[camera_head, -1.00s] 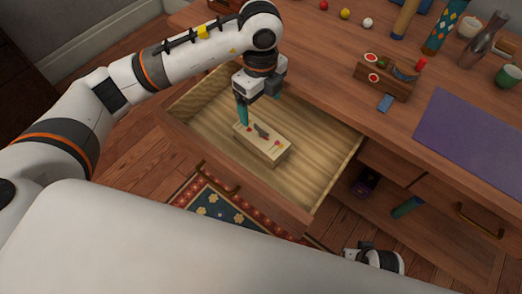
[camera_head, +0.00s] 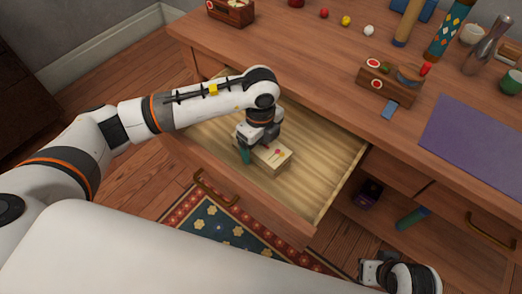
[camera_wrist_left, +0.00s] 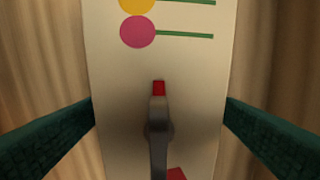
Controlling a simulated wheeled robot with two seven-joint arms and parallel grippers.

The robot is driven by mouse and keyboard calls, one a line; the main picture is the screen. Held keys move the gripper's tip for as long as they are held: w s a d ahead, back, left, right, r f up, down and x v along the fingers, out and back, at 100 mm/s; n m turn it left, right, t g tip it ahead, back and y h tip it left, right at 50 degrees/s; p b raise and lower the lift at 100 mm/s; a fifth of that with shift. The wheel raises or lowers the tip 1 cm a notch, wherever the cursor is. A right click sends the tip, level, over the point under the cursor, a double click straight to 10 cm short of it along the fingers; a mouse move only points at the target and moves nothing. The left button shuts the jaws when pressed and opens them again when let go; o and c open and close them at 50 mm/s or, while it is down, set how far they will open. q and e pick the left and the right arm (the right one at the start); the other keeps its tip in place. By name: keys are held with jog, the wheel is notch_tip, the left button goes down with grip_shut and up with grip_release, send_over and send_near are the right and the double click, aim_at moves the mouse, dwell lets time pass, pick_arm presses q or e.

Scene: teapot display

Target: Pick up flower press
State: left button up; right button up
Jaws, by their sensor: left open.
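The flower press (camera_head: 280,160) is a pale wooden block with painted flowers on top, lying in the open drawer (camera_head: 330,172). My left gripper (camera_head: 249,154) is down at the press and covers part of its top in the head view. My right gripper (camera_head: 368,272) shows only partly at the bottom.
The drawer's front panel (camera_head: 240,202) and side walls surround the press. The desk top above holds several small balls, a wooden box (camera_head: 392,80), a purple mat (camera_head: 478,140), tubes and a vase (camera_head: 487,42). A patterned rug (camera_head: 215,222) lies below.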

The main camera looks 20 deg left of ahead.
pick_arm(q)
jog(key=shift+f, duration=0.25)
jog(key=shift+r, duration=0.1)
jog(key=c, duration=1.3)
